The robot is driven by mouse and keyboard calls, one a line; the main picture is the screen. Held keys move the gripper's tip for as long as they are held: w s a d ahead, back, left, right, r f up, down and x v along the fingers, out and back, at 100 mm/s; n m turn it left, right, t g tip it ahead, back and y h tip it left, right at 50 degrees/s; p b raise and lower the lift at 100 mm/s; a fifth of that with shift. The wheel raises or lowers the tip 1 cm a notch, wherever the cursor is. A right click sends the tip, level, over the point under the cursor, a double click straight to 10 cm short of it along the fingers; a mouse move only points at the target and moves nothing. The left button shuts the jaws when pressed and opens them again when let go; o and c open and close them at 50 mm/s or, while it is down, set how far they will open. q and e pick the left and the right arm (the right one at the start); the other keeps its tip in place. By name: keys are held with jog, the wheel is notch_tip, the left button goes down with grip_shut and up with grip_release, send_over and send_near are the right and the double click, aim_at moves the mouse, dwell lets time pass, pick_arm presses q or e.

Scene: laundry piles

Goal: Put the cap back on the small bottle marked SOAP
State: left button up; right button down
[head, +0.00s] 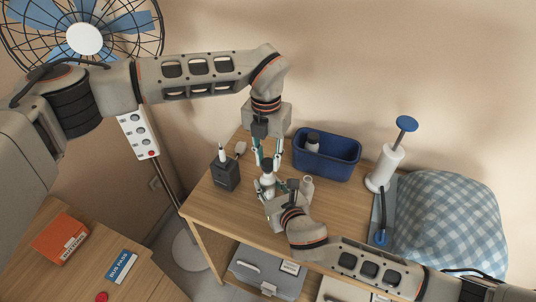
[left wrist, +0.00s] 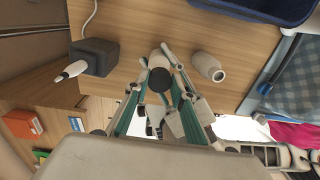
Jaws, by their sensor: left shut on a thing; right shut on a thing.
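A small white bottle (head: 268,180) stands upright at the front of the wooden table, its lower part hidden by my right gripper (head: 272,194), which is shut on it. A black cap (head: 267,164) is at the bottle's top, between the fingertips of my left gripper (head: 267,160), shut on it from above. The cap also shows as a dark disc in the left wrist view (left wrist: 160,80), over the white bottle (left wrist: 160,58). I cannot tell whether it is seated. A second pale bottle (head: 307,188), without a cap, stands just right. I cannot read a SOAP mark on either.
A blue bin (head: 328,171) holding a dark-capped bottle (head: 312,141) stands behind. A dark box (head: 225,175) with a white-tipped item is left. A white pump-like item (head: 384,165) and a checked cloth pile (head: 455,220) are right. The wooden table (head: 222,212) is bare at front left.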

aim_at(268, 183)
dwell(0.4)
pick_arm(q)
jog(key=shift+f, duration=0.9)
jog(key=shift+f, duration=0.55)
